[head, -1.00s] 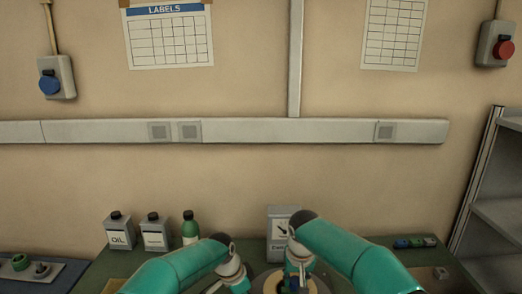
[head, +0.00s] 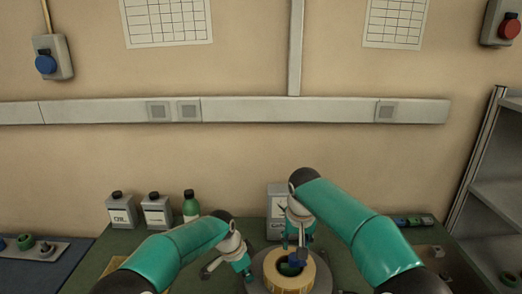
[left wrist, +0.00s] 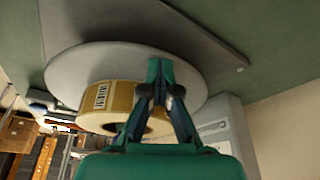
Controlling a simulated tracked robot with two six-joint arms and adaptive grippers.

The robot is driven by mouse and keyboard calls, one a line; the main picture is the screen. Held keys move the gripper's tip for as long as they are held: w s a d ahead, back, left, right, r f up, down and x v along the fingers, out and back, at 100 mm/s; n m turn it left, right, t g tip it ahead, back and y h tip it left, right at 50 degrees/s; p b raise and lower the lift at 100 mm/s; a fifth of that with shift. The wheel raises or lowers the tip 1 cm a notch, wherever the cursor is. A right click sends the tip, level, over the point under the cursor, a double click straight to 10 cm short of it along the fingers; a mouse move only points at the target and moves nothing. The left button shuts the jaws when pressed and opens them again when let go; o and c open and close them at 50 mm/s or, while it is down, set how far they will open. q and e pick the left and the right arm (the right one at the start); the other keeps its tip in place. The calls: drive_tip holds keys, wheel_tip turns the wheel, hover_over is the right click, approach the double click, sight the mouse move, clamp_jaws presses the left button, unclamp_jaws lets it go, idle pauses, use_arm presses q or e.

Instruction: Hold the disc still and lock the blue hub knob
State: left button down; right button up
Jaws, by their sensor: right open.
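The grey disc (head: 257,286) lies flat on the bench at the lower middle, with a yellow-tan label roll (head: 309,275) on it. The disc (left wrist: 78,75) and the roll (left wrist: 97,119) also show in the left wrist view. The blue hub knob (head: 292,264) sits in the roll's middle, partly covered. My right gripper (head: 296,249) is open and points down just above the knob. My left gripper (head: 249,281) is at the disc's left side. In the left wrist view its fingertips (left wrist: 160,65) are close together over the disc; whether they hold anything is hidden.
A grey box (head: 275,213) stands behind the disc. Small coloured items (head: 411,222) lie at the back right. A grey shelf unit (head: 490,170) stands at the right.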

use_arm(q)
drive_tip(key=shift+s+f, duration=0.15)
drive_tip(key=shift+f, duration=0.1)
drive_tip(key=shift+w+r+p, duration=0.2)
drive_tip(key=shift+r+p, duration=1.9)
drive_tip(key=shift+r, duration=1.05)
use_arm(e)
drive_tip(key=v, duration=0.2)
drive_tip(key=w+v, duration=0.1)
drive_tip(key=shift+s+r, duration=0.1)
drive_tip(key=shift+r, duration=0.4)
use_arm(q)
drive_tip(key=shift+f, duration=0.1)
